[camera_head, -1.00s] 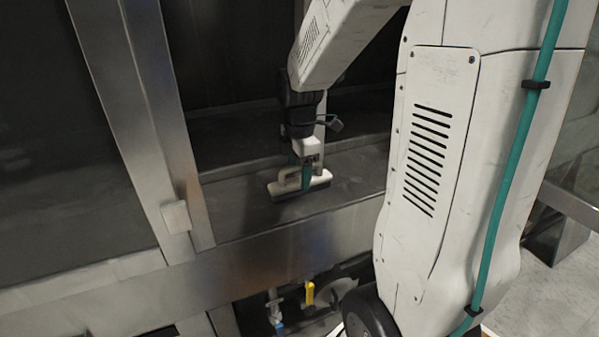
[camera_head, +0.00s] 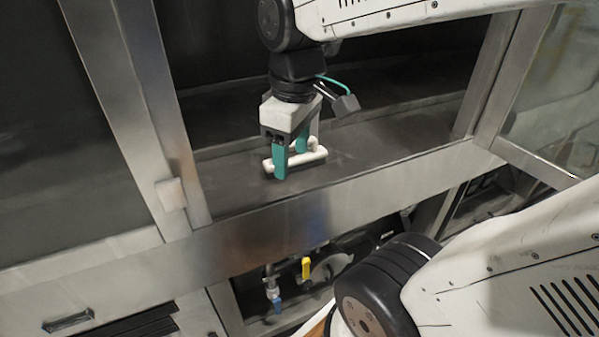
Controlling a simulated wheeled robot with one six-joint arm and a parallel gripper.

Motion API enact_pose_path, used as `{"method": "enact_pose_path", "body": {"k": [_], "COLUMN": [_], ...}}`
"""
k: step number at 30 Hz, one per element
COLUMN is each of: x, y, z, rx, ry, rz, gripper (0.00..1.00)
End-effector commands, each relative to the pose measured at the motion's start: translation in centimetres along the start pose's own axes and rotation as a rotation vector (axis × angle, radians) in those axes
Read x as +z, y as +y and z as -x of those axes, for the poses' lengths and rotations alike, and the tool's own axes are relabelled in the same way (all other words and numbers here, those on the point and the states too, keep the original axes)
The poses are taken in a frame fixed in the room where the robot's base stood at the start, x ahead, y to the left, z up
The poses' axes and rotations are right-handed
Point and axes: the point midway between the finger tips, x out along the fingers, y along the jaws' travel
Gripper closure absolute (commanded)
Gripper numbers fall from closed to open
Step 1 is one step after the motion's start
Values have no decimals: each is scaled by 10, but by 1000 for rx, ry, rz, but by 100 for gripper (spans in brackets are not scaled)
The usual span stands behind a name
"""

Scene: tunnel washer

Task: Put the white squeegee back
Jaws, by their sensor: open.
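The white squeegee (camera_head: 314,155) lies on the dark ledge (camera_head: 370,168) inside the washer's opening, behind the steel front rail. My gripper (camera_head: 291,160) is right above it, pointing down, with its two teal fingers apart. The fingers stand at the squeegee's handle and hide part of it. I cannot tell whether they touch it.
A steel post (camera_head: 140,110) stands left of the opening, and another post with a glass panel (camera_head: 550,85) is at the right. The steel rail (camera_head: 260,218) runs along the front. Below it are pipes with a yellow valve handle (camera_head: 306,267). The ledge right of the squeegee is clear.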

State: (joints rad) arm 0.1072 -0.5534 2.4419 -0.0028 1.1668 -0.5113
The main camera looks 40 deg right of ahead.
Motion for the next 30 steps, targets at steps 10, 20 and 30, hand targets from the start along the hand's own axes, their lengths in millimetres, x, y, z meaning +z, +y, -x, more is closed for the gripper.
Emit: {"method": "enact_pose_path", "body": {"k": [10,20,30], "x": [47,47,47], "y": [-49,-49,-49], "z": [-3,-4,-3], "rx": [-2,-3,-2], "ry": [31,30,30], "rz": [-398,-409,-408], "gripper": [42,42,64]}}
